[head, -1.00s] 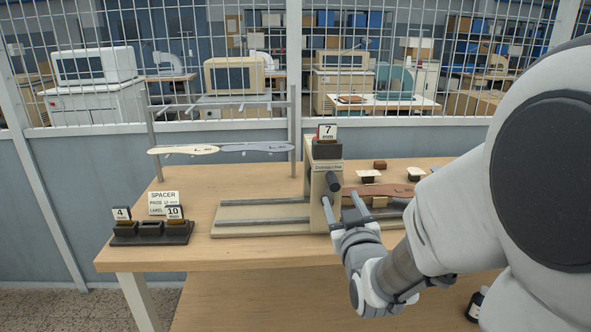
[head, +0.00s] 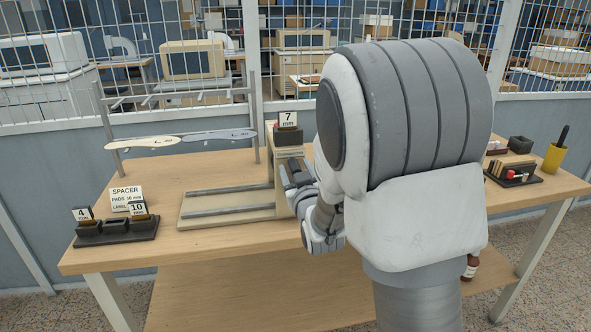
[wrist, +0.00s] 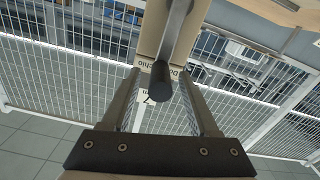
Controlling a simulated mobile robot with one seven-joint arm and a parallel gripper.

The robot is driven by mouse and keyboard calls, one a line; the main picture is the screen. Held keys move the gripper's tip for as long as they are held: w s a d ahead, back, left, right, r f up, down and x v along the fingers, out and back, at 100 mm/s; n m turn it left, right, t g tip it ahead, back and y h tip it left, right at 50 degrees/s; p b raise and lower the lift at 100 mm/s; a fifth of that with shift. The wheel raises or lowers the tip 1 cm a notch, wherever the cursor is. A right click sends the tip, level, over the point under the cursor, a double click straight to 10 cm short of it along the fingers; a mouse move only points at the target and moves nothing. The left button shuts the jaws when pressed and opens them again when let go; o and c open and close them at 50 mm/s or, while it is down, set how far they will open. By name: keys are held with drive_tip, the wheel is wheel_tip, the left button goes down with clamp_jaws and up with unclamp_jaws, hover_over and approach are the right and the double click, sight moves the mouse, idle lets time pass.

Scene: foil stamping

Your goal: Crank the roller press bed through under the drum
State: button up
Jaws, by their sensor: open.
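The roller press (head: 278,194) is a beige frame on the wooden table, with a "7 mm" tag (head: 288,119) on top. Its base with grey rails (head: 230,194) runs out to the left. In the wrist view the dark round crank grip (wrist: 160,84) points toward me from a grey crank arm (wrist: 178,28). My gripper (wrist: 160,72) is open, its fingers on either side of the crank grip, with gaps visible. In the head view my gripper (head: 296,174) is at the press's front. My arm hides the drum and the bed's right side.
A spacer holder (head: 117,231) with 4 and 10 mm tags stands at the front left, by a spacer sign (head: 126,197). A rack (head: 180,140) holds flat pieces behind. A yellow cup (head: 553,158) and a dark tray (head: 513,173) stand at right.

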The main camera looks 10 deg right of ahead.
clamp_jaws()
idle(1.3)
